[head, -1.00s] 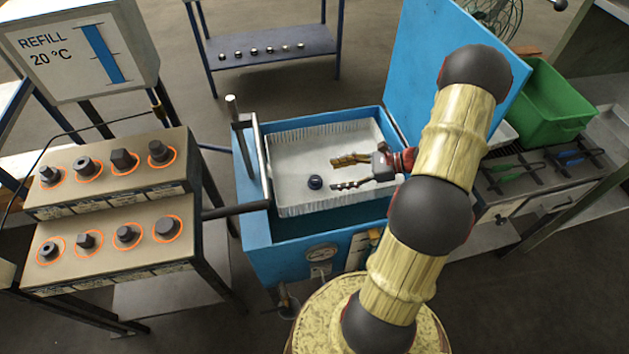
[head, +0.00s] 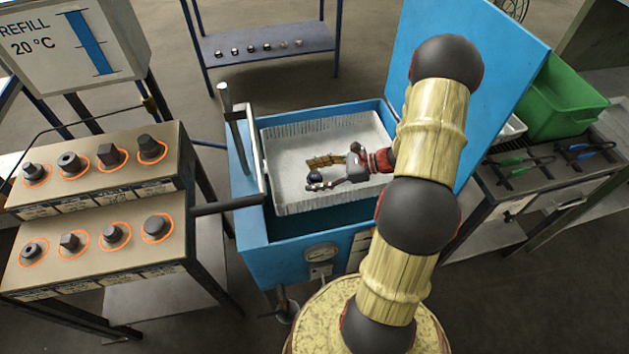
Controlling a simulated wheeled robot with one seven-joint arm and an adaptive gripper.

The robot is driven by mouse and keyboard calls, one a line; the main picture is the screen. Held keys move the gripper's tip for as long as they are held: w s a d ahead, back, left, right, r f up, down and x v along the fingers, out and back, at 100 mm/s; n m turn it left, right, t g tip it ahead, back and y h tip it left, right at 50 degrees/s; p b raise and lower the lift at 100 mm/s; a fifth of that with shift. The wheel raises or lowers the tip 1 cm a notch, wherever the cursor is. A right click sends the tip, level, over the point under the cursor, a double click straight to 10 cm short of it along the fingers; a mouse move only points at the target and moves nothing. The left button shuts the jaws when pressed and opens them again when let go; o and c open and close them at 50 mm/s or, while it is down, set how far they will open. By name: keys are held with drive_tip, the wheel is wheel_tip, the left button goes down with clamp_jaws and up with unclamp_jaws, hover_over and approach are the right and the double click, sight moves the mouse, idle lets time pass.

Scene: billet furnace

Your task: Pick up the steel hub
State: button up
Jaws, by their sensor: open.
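A small dark round part, which looks like the steel hub (head: 314,177), sits in the pale ribbed basket (head: 285,200) inside the blue tank (head: 295,243). My gripper (head: 311,175) reaches into the basket from the right. Its fingers are open, one behind the hub and one in front of it, with the hub at the fingertips. The front finger hides the hub's lower edge. I cannot tell whether either finger touches it.
Stepped racks (head: 125,225) at left hold several dark parts in orange rings. A dark rail (head: 228,204) juts toward the tank. The blue lid (head: 480,70) stands open behind my arm. A green bin (head: 563,105) and tongs (head: 527,163) are at right.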

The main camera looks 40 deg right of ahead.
drive_tip(key=c, duration=0.3)
drive_tip(key=shift+a, duration=0.1)
clamp_jaws()
idle(0.6)
